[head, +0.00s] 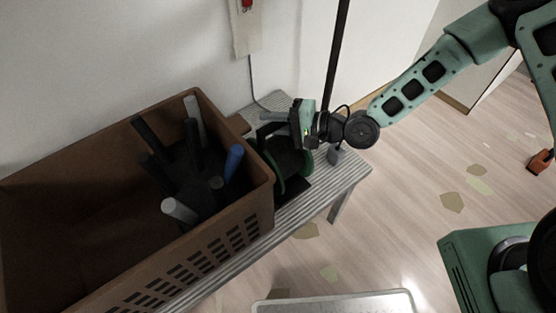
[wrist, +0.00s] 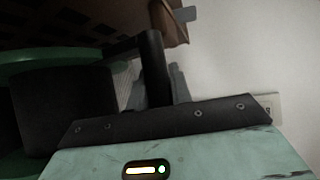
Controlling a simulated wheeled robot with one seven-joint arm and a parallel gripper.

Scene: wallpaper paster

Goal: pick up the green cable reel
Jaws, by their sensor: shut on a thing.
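The green cable reel (head: 288,160) has green flanges and a dark drum. It is at the crate's right end, over the grey slatted bench, and the crate and my gripper partly hide it. My gripper (head: 270,124) is at the reel's upper edge and is shut on it, though the contact itself is hard to see. In the wrist view the dark drum and green flange of the reel (wrist: 62,105) fill the left side, beside a dark finger. I cannot tell whether the reel touches the bench.
A brown crate (head: 238,231) holding several dark, grey and blue rod-like things stands close on the left. The grey slatted bench (head: 343,176) runs beneath, against the white wall. A thin black pole rises behind my gripper. Floor at right is mostly open, with scattered patches.

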